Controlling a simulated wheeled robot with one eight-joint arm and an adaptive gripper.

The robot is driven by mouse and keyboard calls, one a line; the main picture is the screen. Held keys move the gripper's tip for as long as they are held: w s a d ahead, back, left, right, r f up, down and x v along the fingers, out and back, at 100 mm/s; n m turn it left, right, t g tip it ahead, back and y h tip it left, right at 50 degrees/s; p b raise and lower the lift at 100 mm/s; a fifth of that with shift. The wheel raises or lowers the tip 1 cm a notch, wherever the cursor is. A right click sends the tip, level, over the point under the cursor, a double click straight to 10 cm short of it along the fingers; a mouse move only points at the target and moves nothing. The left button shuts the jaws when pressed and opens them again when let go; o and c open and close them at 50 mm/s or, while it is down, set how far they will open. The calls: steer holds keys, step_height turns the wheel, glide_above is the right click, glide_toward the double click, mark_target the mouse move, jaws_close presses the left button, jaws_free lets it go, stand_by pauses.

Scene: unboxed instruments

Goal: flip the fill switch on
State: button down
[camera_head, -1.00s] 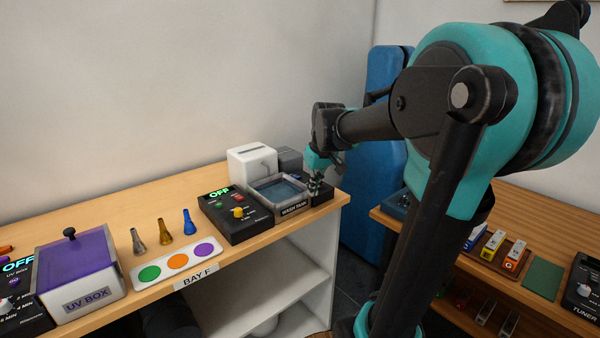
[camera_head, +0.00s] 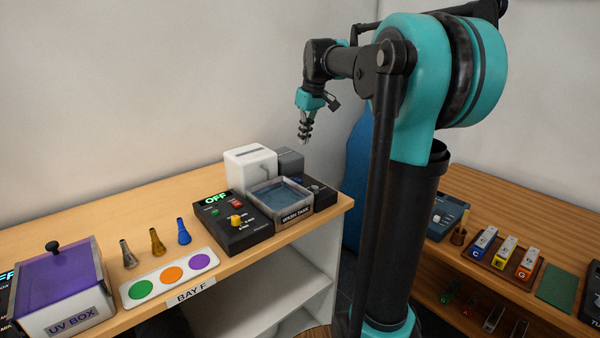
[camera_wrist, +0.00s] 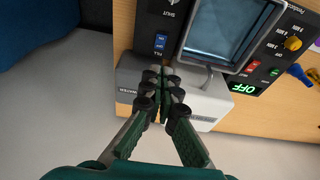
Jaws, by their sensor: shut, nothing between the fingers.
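The fill switch (camera_wrist: 160,42) is a small blue rocker on a black panel (camera_wrist: 151,22), with FILL lettering beside it in the wrist view. I cannot tell which way it is tipped. In the head view the panel (camera_head: 322,193) stands at the right of the wash tank (camera_head: 296,215). The tank is a clear-walled basin with a bluish inside. My gripper (camera_head: 304,138) is shut and empty, pointing down, well above the panel and apart from it.
A white box (camera_head: 250,167) and a grey box (camera_head: 290,160) stand behind the tank. A black control box (camera_head: 236,222) reading OFF is at its left. Colored nozzles (camera_head: 157,242) and a UV box (camera_head: 60,291) stand further left.

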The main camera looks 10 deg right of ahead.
steer(key=shift+f, duration=0.1)
glide_toward(300, 180)
steer(key=x, duration=0.5)
steer(key=shift+w+a, duration=0.3)
steer(key=shift+w, duration=0.05)
steer(key=shift+x, duration=0.75)
steer(key=shift+s+d, duration=0.15)
steer(key=shift+s, duration=0.1)
steer(key=shift+s+d+f, duration=0.1)
steer(key=shift+s+f, duration=0.05)
steer(key=shift+f, duration=0.4)
steer(key=shift+r, duration=0.1)
steer(key=shift+w+a+r, duration=0.3)
steer(key=shift+w+a, duration=0.1)
steer(key=shift+w, duration=0.3)
